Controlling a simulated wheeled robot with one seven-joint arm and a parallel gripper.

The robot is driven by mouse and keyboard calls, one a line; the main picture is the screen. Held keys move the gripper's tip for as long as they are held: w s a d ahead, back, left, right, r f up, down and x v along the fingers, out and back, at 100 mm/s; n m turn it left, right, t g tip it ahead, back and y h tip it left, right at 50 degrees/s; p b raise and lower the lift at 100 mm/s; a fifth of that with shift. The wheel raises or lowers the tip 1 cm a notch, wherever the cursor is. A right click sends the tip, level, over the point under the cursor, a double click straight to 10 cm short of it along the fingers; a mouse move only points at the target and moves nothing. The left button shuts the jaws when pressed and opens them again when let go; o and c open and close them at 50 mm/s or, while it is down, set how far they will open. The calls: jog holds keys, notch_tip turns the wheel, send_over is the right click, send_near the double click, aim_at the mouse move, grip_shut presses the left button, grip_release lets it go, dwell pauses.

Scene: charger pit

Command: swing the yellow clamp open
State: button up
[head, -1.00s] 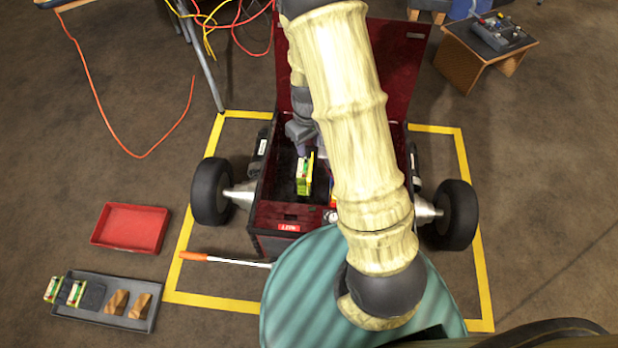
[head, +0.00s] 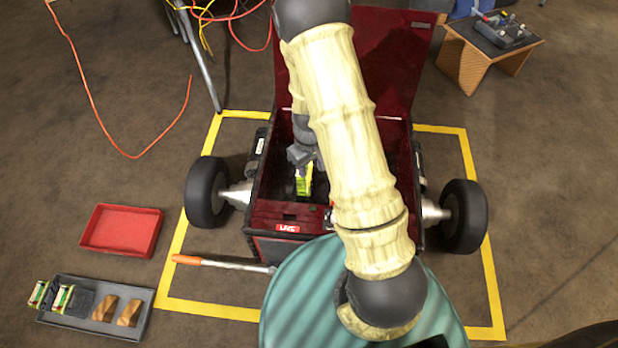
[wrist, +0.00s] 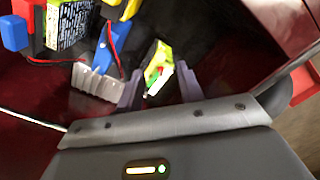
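My gripper (head: 302,158) is inside the open dark red box (head: 285,218), seen in the head view. In the wrist view its two purple-grey fingers (wrist: 158,76) are spread apart. My arm hides the right part of the box's inside in the head view.
Beside my gripper are a labelled block (wrist: 68,25), a blue part (wrist: 108,48), red wires and a ribbed grey piece (wrist: 97,82). The raised lid (head: 395,60) stands behind. A red tray (head: 122,230) and a grey tray (head: 60,318) lie on the floor at left.

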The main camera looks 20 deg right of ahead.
aim_at(309, 178)
notch_tip(309, 178, down, 5)
jog(key=shift+b, duration=1)
jog(key=shift+c, duration=0.5)
grip_shut()
